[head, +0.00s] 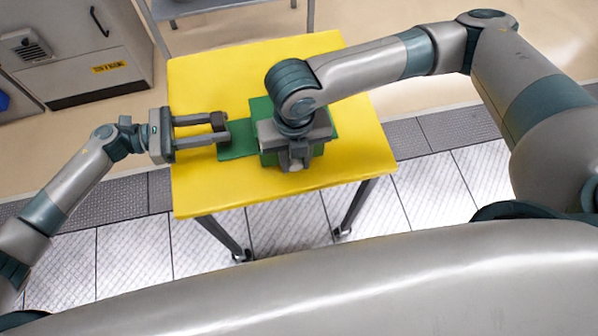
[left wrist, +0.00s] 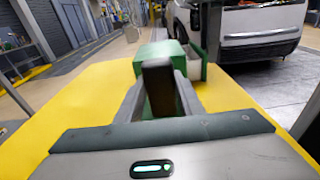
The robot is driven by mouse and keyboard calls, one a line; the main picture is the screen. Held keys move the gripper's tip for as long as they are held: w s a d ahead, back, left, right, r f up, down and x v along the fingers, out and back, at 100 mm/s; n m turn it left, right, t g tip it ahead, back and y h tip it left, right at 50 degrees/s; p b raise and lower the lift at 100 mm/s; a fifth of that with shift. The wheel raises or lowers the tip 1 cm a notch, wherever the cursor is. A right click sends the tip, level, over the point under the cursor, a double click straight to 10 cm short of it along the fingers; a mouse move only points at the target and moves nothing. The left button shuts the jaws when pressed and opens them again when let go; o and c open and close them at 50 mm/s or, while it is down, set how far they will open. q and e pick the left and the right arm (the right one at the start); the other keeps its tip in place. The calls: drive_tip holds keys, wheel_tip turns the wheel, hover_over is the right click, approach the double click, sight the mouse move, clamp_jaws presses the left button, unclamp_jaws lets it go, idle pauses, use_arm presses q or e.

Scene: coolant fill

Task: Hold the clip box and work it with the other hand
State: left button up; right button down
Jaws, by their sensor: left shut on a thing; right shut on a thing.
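The green clip box (head: 238,143) sits on the yellow table, partly hidden under my right arm and gripper. It also shows in the left wrist view (left wrist: 147,62), straight ahead of the fingers. My left gripper (head: 217,130) reaches in level from the left and is shut on a dark grip piece (left wrist: 158,88) at the box's left side. My right gripper (head: 294,160) points down over the box and is shut on a part of it. That part is hidden by the gripper body, so I cannot tell which it is.
The yellow table (head: 205,190) is clear around the box, on metal legs. A grey cabinet (head: 75,45) stands at the back left and a grey stand (head: 185,8) behind the table. A white vehicle (left wrist: 262,25) shows ahead in the left wrist view.

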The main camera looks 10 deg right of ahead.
drive_tip(key=w, duration=0.4)
drive_tip(key=shift+w, duration=0.1)
use_arm(q)
drive_tip(key=shift+s, duration=0.1)
use_arm(e)
drive_tip(key=c, duration=1.4)
unclamp_jaws()
drive_tip(key=shift+r, duration=0.15)
wheel_tip(320, 180, up, 12)
use_arm(q)
drive_tip(key=o, duration=1)
